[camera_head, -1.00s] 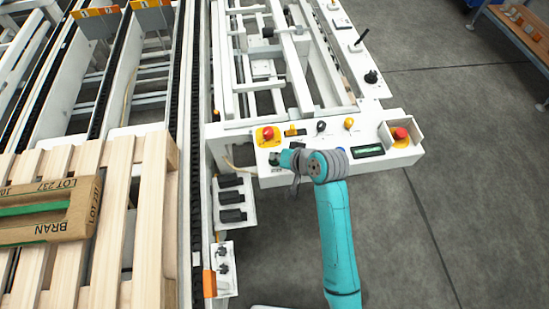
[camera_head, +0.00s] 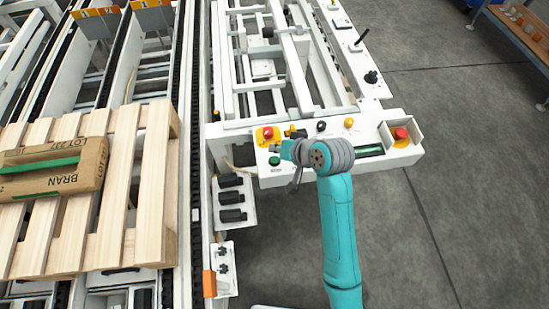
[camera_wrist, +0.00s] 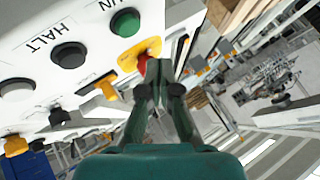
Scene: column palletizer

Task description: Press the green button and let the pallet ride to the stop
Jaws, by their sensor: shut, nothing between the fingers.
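The green button (camera_head: 274,160) is uncovered at the left front of the white control panel; it also shows in the wrist view (camera_wrist: 125,22), beside a black button marked HALT (camera_wrist: 69,55). My gripper (camera_head: 283,148) is shut and empty, beside the green button and apart from it. In the wrist view its fingertips (camera_wrist: 160,72) overlap the red emergency button (camera_wrist: 142,66); contact cannot be told. The wooden pallet (camera_head: 150,215) lies on the conveyor at the left, bearing a brown BRAN bag (camera_head: 85,180). The stop cannot be made out.
The panel also carries yellow and black knobs and a second red button (camera_head: 401,133) in a guard at the right. Black switch boxes (camera_head: 231,198) hang below the panel. Orange numbered signs (camera_head: 95,12) stand at the conveyor's far end.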

